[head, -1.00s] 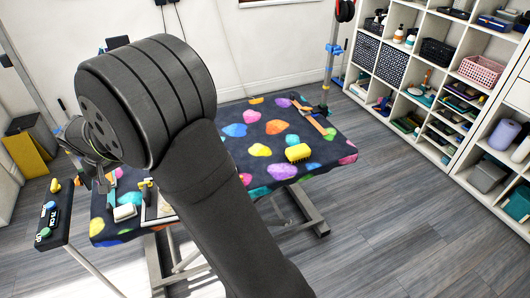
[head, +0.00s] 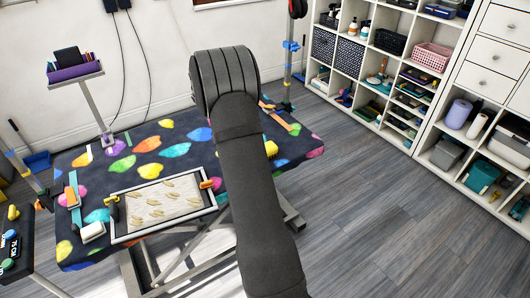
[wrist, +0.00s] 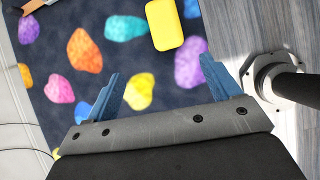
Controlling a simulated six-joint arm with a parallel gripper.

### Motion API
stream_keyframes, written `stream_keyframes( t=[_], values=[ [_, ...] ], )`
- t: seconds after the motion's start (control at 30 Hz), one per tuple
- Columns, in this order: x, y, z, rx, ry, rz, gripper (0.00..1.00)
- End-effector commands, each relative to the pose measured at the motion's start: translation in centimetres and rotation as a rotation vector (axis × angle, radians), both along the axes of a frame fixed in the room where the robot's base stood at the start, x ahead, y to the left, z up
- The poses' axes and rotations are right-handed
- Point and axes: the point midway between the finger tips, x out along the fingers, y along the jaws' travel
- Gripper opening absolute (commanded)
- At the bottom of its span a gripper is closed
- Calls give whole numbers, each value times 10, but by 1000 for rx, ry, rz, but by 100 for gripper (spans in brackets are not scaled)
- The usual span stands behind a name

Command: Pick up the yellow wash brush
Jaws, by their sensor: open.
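The yellow wash brush (wrist: 164,25) lies on the dark, spotted grooming table (wrist: 62,65). It is at the top centre of the wrist view, ahead of my gripper (wrist: 157,72) and apart from it. The two blue fingers are spread wide with nothing between them. In the head view, a yellow part of the brush (head: 270,148) shows just right of my arm on the table's right half. My arm hides the rest of it there, and my fingers are hidden too.
A framed tray (head: 165,226) with several tan pieces lies left of my arm, with a white block (head: 92,232) beside it. An upright post (head: 290,60) stands behind the table. Shelves (head: 375,105) line the right; floor between is clear.

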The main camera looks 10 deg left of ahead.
Motion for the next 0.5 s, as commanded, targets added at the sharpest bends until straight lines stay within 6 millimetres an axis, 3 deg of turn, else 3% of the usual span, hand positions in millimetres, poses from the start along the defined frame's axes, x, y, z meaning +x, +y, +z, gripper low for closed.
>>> stream_keyframes(
  t=[0.23, 0.5],
  values=[
    [15, -24, -15, -45, 31, 37, 82],
    [36, -46, -64, -44, 31, 36, 82]
  ],
)
